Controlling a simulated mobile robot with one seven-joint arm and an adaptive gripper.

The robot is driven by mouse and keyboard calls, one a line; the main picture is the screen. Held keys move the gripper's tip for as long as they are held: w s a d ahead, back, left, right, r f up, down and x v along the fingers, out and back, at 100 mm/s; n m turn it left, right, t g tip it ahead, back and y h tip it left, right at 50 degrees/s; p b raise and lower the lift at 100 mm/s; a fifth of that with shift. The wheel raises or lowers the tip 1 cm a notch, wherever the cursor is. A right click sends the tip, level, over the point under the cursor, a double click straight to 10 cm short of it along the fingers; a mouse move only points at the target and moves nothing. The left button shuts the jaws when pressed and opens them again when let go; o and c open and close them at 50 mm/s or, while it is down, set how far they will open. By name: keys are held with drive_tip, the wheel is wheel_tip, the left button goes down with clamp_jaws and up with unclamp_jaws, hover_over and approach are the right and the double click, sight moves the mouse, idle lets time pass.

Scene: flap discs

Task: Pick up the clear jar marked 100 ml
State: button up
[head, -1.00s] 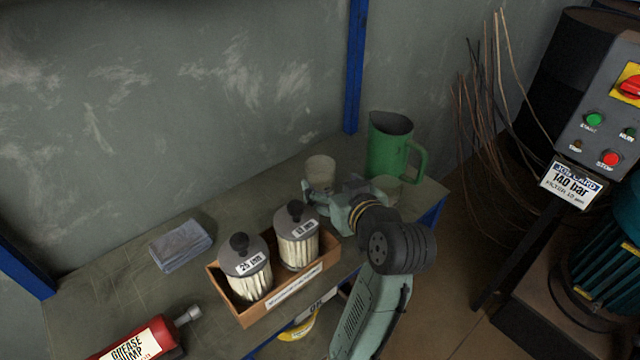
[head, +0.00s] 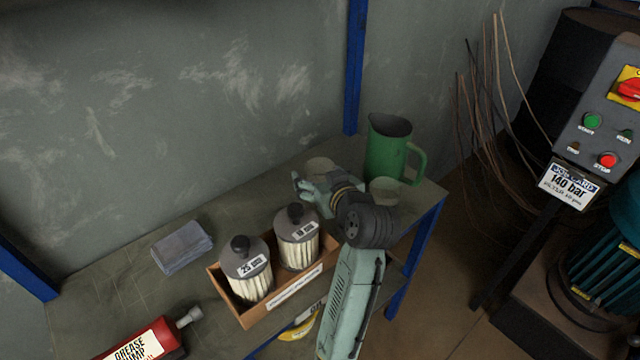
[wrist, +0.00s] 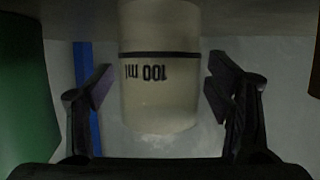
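The clear jar marked 100 ml (wrist: 160,100) shows upside down in the wrist view, with a dark band and black print. It is between the two black fingers of my gripper (wrist: 158,88), which are open with a gap on each side. I cannot tell how deep it is between them.
A green jug (head: 388,150) stands behind the jars, near the bench's right end. A wooden box (head: 290,297) with two filter cartridges is at the front. A folded grey cloth (head: 182,247) and a red grease pump (head: 145,345) lie to the left. A blue post (head: 355,70) rises behind.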

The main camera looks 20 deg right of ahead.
drive_tip(key=c, duration=1.1)
